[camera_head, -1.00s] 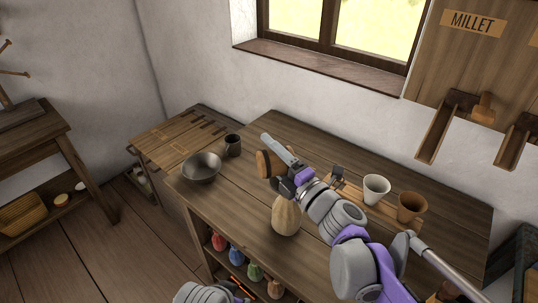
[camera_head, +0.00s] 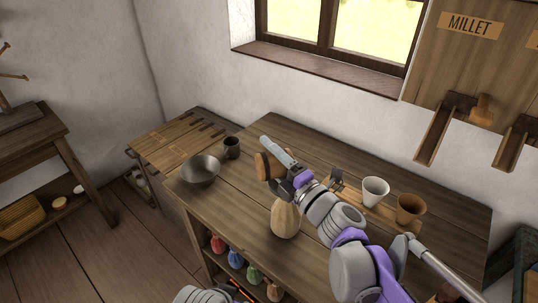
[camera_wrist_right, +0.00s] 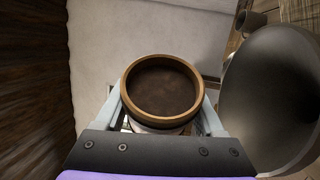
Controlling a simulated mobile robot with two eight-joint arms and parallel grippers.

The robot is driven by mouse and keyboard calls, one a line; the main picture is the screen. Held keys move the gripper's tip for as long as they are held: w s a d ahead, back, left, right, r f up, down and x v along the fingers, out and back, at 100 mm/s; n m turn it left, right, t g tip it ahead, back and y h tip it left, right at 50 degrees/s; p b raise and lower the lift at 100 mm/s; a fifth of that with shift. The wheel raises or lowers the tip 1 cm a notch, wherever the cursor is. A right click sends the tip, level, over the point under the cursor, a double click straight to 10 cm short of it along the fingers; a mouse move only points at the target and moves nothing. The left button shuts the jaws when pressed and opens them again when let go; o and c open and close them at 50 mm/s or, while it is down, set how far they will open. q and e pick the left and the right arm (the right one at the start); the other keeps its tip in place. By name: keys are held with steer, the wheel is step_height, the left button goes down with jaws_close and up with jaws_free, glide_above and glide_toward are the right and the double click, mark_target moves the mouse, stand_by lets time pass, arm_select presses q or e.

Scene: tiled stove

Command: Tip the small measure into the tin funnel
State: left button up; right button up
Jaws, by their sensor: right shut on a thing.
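My right gripper (camera_head: 270,161) is shut on the small measure (camera_head: 261,167), a round brown wooden cup. It holds the cup tilted to one side above the table. In the right wrist view the cup's rim (camera_wrist_right: 126,90) faces the camera between the fingers; its inside is dark brown, and I cannot tell whether it holds anything. A grey metal bowl-shaped vessel, which I take for the tin funnel (camera_head: 200,169), stands at the table's left end, left of the gripper and apart from it. It fills the right of the wrist view (camera_wrist_right: 272,100). My left gripper is out of view.
A dark mug (camera_head: 232,147) stands behind the funnel. A tan gourd-shaped object (camera_head: 285,219) stands in front of my right arm. A white cup (camera_head: 375,190) and a brown cup (camera_head: 410,208) stand at the right. Wooden chutes (camera_head: 437,140) hang on the wall.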

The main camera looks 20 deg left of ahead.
stand_by(0.4)
steer(key=shift+w+d+r+m+t, duration=0.15)
steer(key=shift+r+m+t, duration=0.1)
steer(key=shift+m, duration=0.3)
steer(key=shift+d+r+m+t, duration=0.1)
steer(key=shift+m+t, duration=0.15)
steer(key=shift+m, duration=0.3)
steer(key=shift+y+b, duration=0.3)
stand_by(0.4)
steer(key=shift+w+d+r+m+t, duration=0.15)
steer(key=shift+m+t, duration=0.15)
steer(key=shift+m, duration=0.3)
steer(key=shift+w+d+r+m+t, duration=0.15)
steer(key=shift+m+t, duration=0.15)
steer(key=shift+m, duration=0.3)
steer(key=shift+s, duration=0.1)
stand_by(1.3)
